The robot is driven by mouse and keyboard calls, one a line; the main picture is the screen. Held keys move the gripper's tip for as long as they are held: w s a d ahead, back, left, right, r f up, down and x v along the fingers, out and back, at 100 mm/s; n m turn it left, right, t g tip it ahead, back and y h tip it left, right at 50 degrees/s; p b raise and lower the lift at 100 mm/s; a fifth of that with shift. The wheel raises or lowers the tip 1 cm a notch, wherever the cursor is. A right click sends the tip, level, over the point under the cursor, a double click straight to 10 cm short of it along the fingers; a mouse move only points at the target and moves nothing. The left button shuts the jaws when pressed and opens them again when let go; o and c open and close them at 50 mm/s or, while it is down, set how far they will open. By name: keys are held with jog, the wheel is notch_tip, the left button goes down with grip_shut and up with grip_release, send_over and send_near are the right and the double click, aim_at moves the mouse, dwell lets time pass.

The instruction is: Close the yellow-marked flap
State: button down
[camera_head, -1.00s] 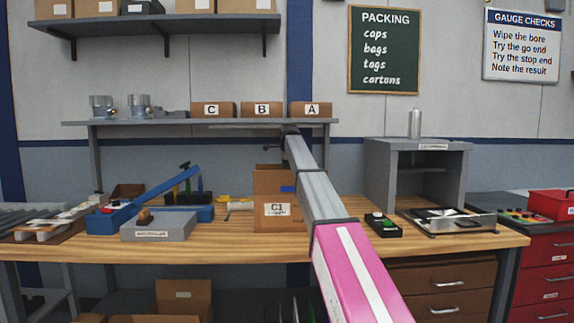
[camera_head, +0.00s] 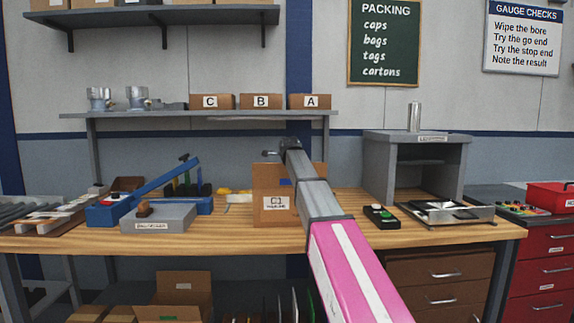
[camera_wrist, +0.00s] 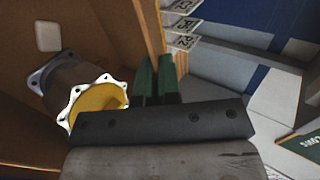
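The open brown carton labelled C1 (camera_head: 276,204) stands on the bench in the head view, with a small blue mark on its front. Inside lies a grey flanged housing with a yellow face (camera_wrist: 100,104). My gripper (camera_wrist: 157,75) is at the carton, its dark green fingers close together. Whether cardboard lies between them is unclear. In the head view the fingertips are hard to see.
A shelf with boxes C, B and A (camera_head: 261,101) runs behind the carton. A grey cabinet (camera_head: 417,160) and a small black button box (camera_head: 381,217) stand to the right. A blue lever device (camera_head: 150,193) and a grey block (camera_head: 158,217) stand to the left.

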jog(key=shift+s+f, duration=0.5)
jog(key=shift+f, duration=0.3)
jog(key=c, duration=1.2)
grip_release()
jog(key=shift+r, duration=0.15)
jog(key=s+a+r, duration=0.2)
jog(key=a+r, duration=0.1)
jog(key=s+a+r, duration=0.2)
jog(key=a+r, duration=0.1)
jog(key=r, duration=0.1)
jog(key=s+a+r, duration=0.2)
jog(key=a+r, duration=0.1)
jog(key=shift+s+a+r, duration=0.25)
jog(key=shift+s+r, duration=0.15)
